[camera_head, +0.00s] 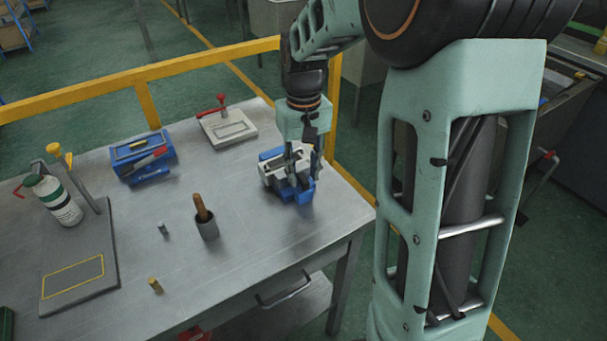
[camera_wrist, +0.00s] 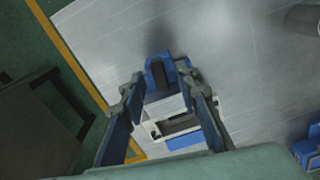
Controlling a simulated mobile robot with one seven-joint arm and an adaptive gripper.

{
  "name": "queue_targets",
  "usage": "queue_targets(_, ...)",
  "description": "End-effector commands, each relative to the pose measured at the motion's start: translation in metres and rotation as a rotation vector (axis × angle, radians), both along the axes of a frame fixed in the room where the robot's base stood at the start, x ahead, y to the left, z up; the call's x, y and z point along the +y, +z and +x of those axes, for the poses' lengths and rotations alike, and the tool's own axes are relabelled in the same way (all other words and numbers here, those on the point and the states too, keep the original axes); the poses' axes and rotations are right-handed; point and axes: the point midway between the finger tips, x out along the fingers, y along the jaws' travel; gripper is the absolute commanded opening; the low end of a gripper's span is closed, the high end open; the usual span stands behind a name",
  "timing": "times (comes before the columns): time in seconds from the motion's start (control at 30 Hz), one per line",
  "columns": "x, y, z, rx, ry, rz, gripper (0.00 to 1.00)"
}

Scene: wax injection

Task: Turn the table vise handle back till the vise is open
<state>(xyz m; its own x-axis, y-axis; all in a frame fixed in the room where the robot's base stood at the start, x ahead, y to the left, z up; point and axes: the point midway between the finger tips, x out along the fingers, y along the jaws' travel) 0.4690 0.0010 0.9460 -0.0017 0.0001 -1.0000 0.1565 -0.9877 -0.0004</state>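The table vise (camera_head: 270,172), with blue and pale grey parts, stands near the right edge of the workbench. In the wrist view the vise (camera_wrist: 168,104) lies below my gripper, with a dark gap between its pale parts and a blue end block (camera_wrist: 157,70) ahead. My gripper (camera_head: 304,172) points down at the right side of the vise. In the wrist view my gripper (camera_wrist: 160,86) has its fingers spread apart, one on each side of the vise's blue end. I cannot tell whether they touch it. The handle is not clearly visible.
The grey workbench (camera_head: 262,246) carries a blue device with a red handle (camera_head: 146,158), a pale plate with a red clamp (camera_head: 228,128), a cup holding a brown-handled tool (camera_head: 207,228), and a bottle (camera_head: 56,205). A yellow rail (camera_head: 208,62) runs behind.

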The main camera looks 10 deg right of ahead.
Motion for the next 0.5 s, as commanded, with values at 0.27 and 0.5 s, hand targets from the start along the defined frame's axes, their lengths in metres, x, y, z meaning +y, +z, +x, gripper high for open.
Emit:
queue_targets(0.27,-0.0001,-0.0085,0.0003,-0.002,0.000,0.000,0.29)
queue_targets(0.5,-0.0001,-0.0082,0.0003,-0.002,0.000,0.000,0.17)
